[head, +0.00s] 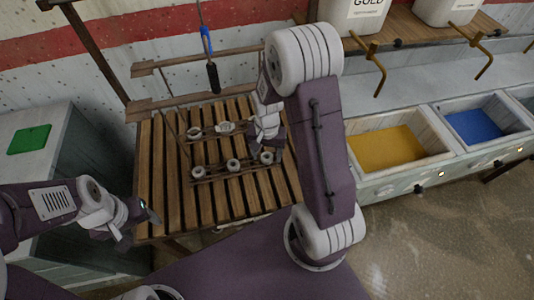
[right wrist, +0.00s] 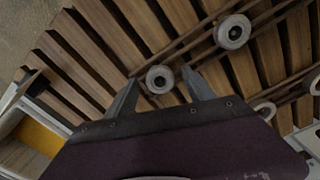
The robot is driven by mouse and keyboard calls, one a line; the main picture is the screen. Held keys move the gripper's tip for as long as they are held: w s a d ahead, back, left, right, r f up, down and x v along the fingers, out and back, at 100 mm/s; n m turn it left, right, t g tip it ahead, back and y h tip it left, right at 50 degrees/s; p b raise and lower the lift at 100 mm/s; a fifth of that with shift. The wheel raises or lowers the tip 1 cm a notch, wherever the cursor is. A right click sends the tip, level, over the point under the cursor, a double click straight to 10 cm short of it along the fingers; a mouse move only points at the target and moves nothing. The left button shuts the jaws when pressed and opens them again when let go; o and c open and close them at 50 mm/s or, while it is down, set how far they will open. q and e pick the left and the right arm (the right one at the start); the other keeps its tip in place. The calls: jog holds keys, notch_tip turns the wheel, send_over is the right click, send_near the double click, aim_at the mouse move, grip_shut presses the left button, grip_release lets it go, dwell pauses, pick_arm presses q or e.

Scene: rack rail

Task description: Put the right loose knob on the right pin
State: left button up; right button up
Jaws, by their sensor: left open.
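Three round pale knobs sit along the front rail on the slatted table. The right one (head: 267,157) is just below my right gripper (head: 265,132). In the right wrist view the same knob (right wrist: 160,78), a grey ring with a dark centre, lies between the two spread fingertips (right wrist: 158,80), with no clear contact. My right gripper is open. The front rail's middle knob (head: 233,165) also shows in the right wrist view (right wrist: 232,32). The left knob (head: 197,172) is further left. I cannot make out the right pin. My left gripper (head: 148,211) is open and empty at the table's left edge.
A back rail carries further pale pieces (head: 194,133). The slatted table (head: 155,190) is otherwise mostly clear. A blue-topped dark tool (head: 212,75) hangs behind it. A yellow-bottomed bin (head: 388,148) and a blue-bottomed bin (head: 473,126) stand at the right.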

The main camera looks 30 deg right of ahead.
notch_tip(320, 180, up, 9)
jog(key=p, duration=0.1)
dwell(0.5)
jog(key=s+a+n+t, duration=0.1)
jog(key=s+a+n, duration=0.4)
jog(key=s+n, duration=0.2)
jog(key=shift+s+f, duration=0.25)
jog(key=shift+s, duration=0.35)
